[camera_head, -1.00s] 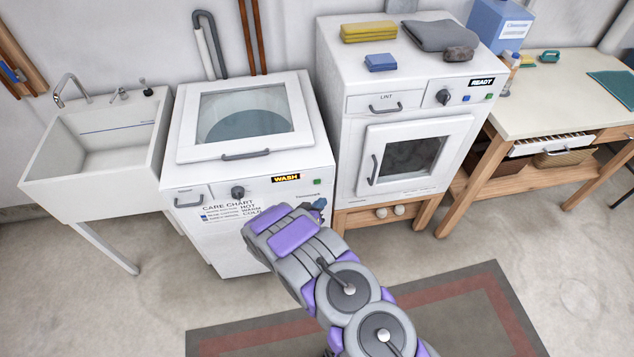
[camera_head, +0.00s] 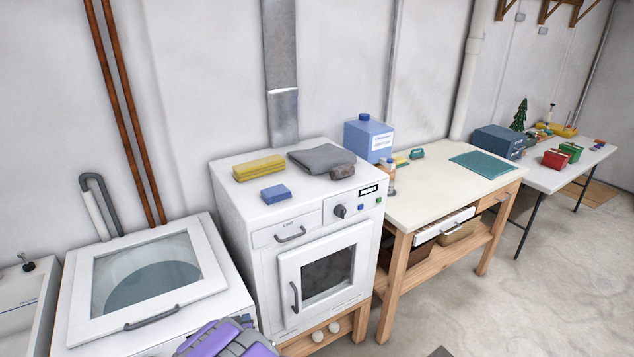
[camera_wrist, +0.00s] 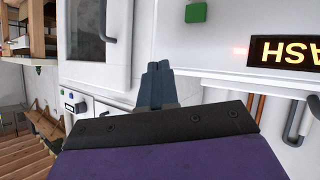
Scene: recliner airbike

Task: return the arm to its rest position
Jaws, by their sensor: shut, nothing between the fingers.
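My arm shows in the head view only as a purple and grey part at the bottom edge, in front of the washer (camera_head: 225,285); its fingers are out of that frame. In the wrist view my gripper (camera_wrist: 160,75) has its two grey-blue fingers together, shut and empty. Beyond them is the white washer front with a green button (camera_wrist: 195,12) and a lit display (camera_wrist: 285,52). The fingers appear apart from the panel, though the exact gap is hard to tell.
The white dryer (camera_head: 240,225) stands right of the washer, with folded cloths on top. A white table (camera_head: 560,180) holds small items. Floor is clear at lower right.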

